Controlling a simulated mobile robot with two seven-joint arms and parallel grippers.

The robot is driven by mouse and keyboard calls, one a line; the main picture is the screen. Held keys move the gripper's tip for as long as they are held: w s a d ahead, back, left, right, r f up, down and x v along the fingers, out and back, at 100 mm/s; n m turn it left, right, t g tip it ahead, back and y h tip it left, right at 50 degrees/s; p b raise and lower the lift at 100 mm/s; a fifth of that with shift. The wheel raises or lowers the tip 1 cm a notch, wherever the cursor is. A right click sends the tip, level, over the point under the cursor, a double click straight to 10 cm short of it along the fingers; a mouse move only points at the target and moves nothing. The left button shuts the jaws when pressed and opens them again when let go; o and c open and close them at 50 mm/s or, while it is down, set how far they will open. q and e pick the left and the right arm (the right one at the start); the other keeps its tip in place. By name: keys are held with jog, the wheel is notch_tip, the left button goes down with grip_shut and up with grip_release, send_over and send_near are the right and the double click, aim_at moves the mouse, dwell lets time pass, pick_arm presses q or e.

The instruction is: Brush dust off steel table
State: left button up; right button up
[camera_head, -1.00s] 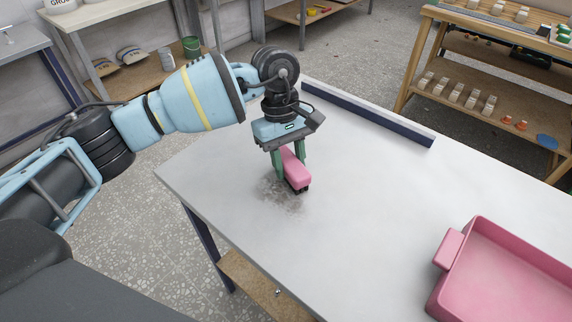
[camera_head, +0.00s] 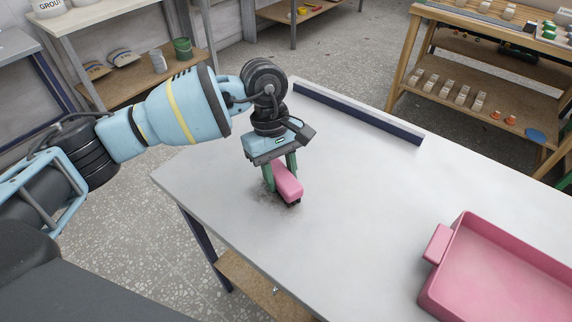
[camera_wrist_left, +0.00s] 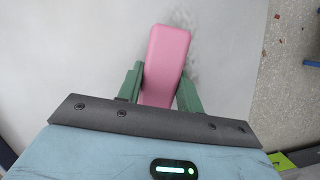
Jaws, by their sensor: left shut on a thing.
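My left gripper (camera_head: 279,172) is shut on a pink brush (camera_head: 288,184) with dark bristles, held low at the surface of the steel table (camera_head: 350,200). I cannot tell exactly how firmly the bristles touch. The brush also shows in the left wrist view (camera_wrist_left: 166,60), between the green fingers (camera_wrist_left: 160,90). A grey dust patch (camera_head: 272,204) lies around and in front of the brush, near the table's left part. Some dust specks (camera_wrist_left: 193,66) show right of the brush in the wrist view. My right gripper is not in view.
A pink tray (camera_head: 500,280) with a handle stands at the table's right front. A dark-faced raised strip (camera_head: 358,115) runs along the back edge. A wooden shelf (camera_head: 480,80) with small items stands behind. The table's middle is clear.

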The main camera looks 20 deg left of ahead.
pick_arm(q)
jog(key=shift+s+a, duration=0.25)
jog(key=shift+s, duration=0.4)
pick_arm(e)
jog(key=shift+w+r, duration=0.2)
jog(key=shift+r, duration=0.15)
pick_arm(q)
jog(key=shift+s+a+p, duration=0.2)
jog(key=shift+s+p, duration=0.05)
jog(key=shift+s, duration=0.25)
jog(key=shift+s+a+p, duration=0.2)
jog(key=shift+s+p, duration=0.05)
jog(key=shift+s, duration=0.25)
jog(key=shift+s+a+f, duration=0.1)
jog(key=shift+s+a, duration=0.05)
jog(key=shift+s, duration=0.3)
jog(key=shift+s+a+f, duration=0.1)
jog(key=shift+s+a, duration=0.05)
jog(key=shift+s, duration=0.3)
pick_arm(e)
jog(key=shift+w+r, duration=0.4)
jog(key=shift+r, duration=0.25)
